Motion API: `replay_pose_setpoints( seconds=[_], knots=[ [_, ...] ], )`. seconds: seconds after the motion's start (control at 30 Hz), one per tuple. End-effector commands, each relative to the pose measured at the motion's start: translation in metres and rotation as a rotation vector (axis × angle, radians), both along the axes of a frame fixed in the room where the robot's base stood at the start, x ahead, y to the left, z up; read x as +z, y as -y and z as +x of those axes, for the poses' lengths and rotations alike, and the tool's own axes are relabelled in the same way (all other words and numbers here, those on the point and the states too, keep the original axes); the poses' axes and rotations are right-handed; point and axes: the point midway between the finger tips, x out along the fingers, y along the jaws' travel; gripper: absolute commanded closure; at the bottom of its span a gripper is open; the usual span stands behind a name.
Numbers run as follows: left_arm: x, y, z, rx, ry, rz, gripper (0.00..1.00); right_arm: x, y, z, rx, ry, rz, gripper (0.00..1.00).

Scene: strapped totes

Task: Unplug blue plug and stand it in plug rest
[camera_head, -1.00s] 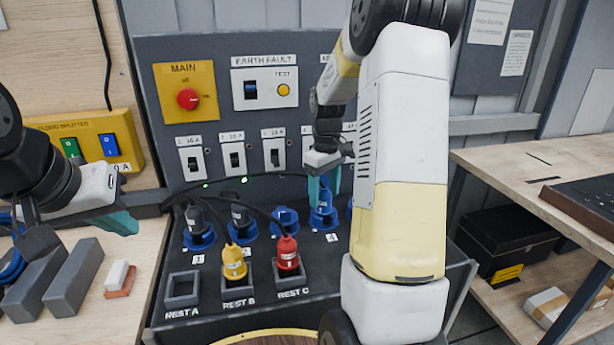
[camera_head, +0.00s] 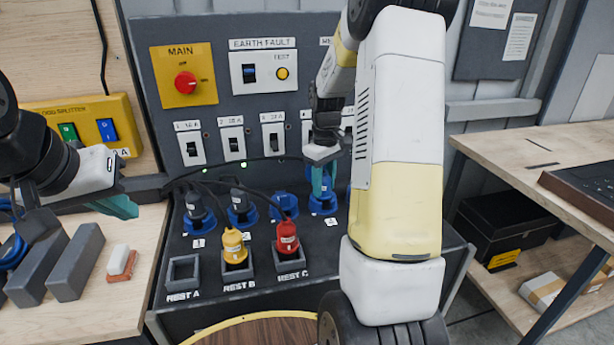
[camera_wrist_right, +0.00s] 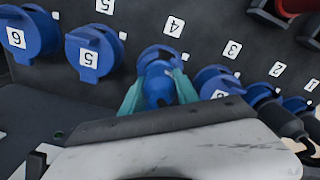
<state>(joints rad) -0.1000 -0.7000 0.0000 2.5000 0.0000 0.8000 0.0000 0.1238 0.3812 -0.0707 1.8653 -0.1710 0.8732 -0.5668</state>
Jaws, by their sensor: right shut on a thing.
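The blue plug (camera_head: 322,187) stands in the blue socket labelled 4 (camera_head: 323,208) on the sloping dark panel. My right gripper (camera_head: 322,176) points down over it. In the right wrist view, its teal fingers (camera_wrist_right: 160,92) lie on both sides of the blue plug (camera_wrist_right: 158,88) and are shut on it, with the socket collar just beyond. The empty square rest, REST A (camera_head: 184,272), is at the panel's front left. My left gripper (camera_head: 122,207) hangs over the left bench, apart from the panel; its jaw gap is not clear.
A yellow plug (camera_head: 234,246) stands in REST B and a red plug (camera_head: 287,238) in REST C. Dark plugs (camera_head: 195,206) with black cables fill sockets 1 and 2. Blue-lidded sockets 5 (camera_wrist_right: 90,52) and 6 (camera_wrist_right: 30,35) sit beside socket 4. A round wooden-topped stool (camera_head: 265,330) is in front.

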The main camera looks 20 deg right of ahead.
Motion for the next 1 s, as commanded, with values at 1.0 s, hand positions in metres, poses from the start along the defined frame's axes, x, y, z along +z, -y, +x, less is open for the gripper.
replay_pose_setpoints(
  seconds=[1.0],
  knots=[
    [0.0,0.0,0.0,0.0,0.0,0.0,1.0,0.0004,0.0004,0.0002,0.506,0.001,-0.001,1.0]
  ],
)
